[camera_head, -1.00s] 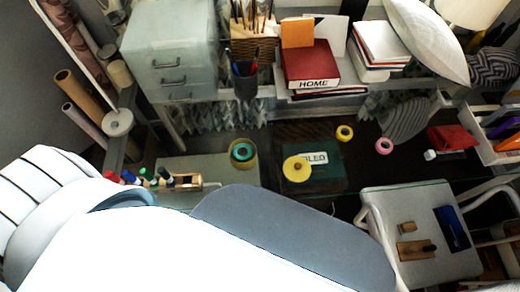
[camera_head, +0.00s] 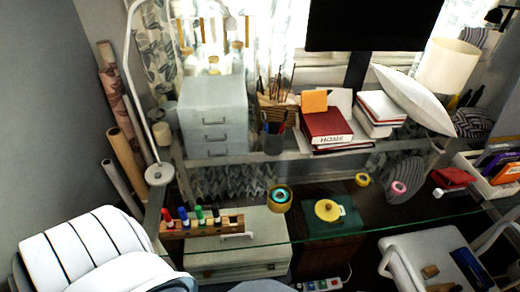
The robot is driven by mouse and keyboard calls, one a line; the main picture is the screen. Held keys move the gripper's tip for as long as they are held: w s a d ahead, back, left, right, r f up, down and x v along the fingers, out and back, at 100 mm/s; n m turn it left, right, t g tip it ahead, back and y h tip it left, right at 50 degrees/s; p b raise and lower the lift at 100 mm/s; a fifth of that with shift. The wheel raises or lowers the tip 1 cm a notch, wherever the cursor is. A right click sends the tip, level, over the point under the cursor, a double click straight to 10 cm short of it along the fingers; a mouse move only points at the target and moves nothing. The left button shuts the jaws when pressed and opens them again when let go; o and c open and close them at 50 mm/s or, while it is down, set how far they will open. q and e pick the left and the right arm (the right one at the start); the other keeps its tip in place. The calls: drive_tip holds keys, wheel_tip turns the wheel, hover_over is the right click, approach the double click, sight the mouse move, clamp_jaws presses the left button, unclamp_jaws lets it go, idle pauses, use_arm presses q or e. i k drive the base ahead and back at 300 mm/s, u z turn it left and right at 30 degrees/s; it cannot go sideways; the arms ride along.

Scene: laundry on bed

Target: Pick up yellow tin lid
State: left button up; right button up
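The yellow tin lid (camera_head: 327,210), a round disc with a small knob on top, lies flat on a dark green box (camera_head: 350,226) on the glass desk. A yellow round tin (camera_head: 281,206) with a teal roll in its top stands to the left of the lid, apart from it. A white link of my own arm fills the lower left corner. Neither of my grippers shows in this view.
A grey case (camera_head: 240,256) and a wooden rack of coloured markers (camera_head: 178,228) lie left of the lid. A yellow tape roll (camera_head: 362,179) and a pink one (camera_head: 398,188) are to the right. A white chair (camera_head: 412,254) stands in front. A shelf with books (camera_head: 325,124) runs behind.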

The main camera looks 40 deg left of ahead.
sight(327, 210)
drive_tip(key=u, duration=1.15)
drive_tip(key=i, duration=0.45)
drive_tip(key=z, duration=0.05)
